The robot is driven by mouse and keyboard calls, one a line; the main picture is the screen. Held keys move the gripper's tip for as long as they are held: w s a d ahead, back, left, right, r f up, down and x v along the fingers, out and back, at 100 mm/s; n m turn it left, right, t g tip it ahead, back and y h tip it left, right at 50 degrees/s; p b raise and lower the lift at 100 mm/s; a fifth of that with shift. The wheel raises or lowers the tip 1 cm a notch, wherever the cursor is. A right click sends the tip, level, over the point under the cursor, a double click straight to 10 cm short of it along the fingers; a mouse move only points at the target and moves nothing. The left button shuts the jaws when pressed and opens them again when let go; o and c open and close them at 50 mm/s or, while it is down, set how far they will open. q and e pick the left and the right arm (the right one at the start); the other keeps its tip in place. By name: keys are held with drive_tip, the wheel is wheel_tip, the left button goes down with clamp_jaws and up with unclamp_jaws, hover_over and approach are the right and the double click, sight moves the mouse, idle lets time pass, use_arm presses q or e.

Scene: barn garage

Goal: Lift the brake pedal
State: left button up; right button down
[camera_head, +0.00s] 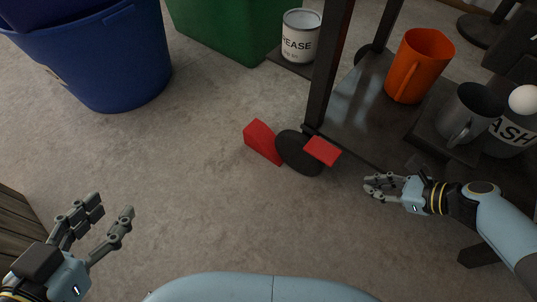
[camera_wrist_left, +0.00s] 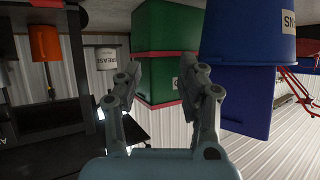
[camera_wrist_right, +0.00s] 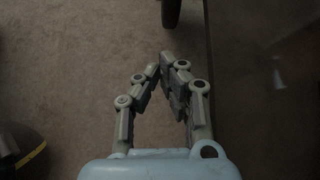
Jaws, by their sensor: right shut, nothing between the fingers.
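The red brake pedal (camera_head: 322,151) sticks out over a dark caster wheel (camera_head: 297,153) at the near corner of the cart. My right gripper (camera_head: 368,187) is shut and empty, to the right of and nearer than the pedal, apart from it. In the right wrist view its fingertips (camera_wrist_right: 168,62) meet, and a dark rounded part, seemingly the wheel (camera_wrist_right: 171,12), shows at the top edge. The pedal is not visible there. My left gripper (camera_head: 115,208) is open and empty over the floor at the lower left; its spread fingers also show in the left wrist view (camera_wrist_left: 168,78).
A red wedge (camera_head: 261,141) lies on the floor beside the wheel. The dark cart (camera_head: 352,115) carries an orange jug (camera_head: 420,65) and a grey mug (camera_head: 468,112). A grease can (camera_head: 300,38), green bin (camera_head: 225,30) and blue bin (camera_head: 110,65) stand behind. The middle floor is clear.

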use_arm(q)
drive_tip(key=shift+w+d+r, duration=0.15)
drive_tip(key=shift+w+r, duration=0.25)
drive_tip(key=shift+r, duration=0.15)
use_arm(e)
drive_tip(key=shift+w+a+r, duration=0.1)
drive_tip(key=shift+w+r, duration=0.2)
drive_tip(key=shift+w, duration=0.45)
drive_tip(key=shift+f, duration=0.1)
